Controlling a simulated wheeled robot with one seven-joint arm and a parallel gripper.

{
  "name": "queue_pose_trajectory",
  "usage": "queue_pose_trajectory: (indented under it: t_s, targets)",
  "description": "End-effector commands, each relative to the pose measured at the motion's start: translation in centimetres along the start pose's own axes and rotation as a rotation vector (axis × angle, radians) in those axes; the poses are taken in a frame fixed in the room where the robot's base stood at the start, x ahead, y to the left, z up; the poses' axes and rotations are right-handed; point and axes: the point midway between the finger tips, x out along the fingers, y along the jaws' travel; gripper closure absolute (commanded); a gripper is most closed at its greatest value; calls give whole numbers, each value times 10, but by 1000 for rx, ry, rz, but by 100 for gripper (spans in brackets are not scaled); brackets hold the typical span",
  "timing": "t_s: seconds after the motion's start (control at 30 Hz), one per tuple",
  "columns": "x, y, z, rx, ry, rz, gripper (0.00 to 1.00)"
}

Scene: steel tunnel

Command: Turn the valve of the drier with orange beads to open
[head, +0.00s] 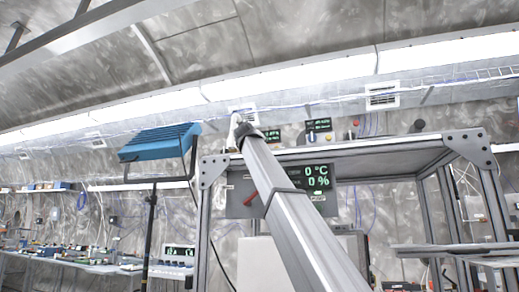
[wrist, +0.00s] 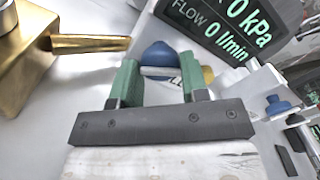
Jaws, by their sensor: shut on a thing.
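My gripper (wrist: 160,76) shows in the wrist view with two green fingers on a dark bar. It is shut on a pale bar-shaped piece (wrist: 160,72) between the fingers, in front of a rounded blue part (wrist: 159,53). I cannot tell for certain whether this piece is the drier's valve handle. No orange beads can be made out in either view. In the head view my arm reaches up to the top of the metal frame, and its far end (head: 237,130) is too small to show the fingers.
A brass fitting with a lever (wrist: 90,44) lies close left of the gripper. A flow display (wrist: 222,25) is just beyond, upper right. The frame (head: 390,150) carries a temperature panel (head: 317,178) and a red lever (head: 250,198). A blue lamp (head: 158,142) stands left.

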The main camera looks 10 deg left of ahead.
Motion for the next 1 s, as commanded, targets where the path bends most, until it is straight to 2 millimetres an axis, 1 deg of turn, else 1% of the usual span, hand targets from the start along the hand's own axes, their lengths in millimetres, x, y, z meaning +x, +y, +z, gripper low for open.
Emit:
queue_pose_trajectory:
  t_s: [0.7, 1.0]
  targets:
    - [0, 2, -1, -676, 1, 2, 83]
    - [0, 2, -1, -916, 1, 2, 83]
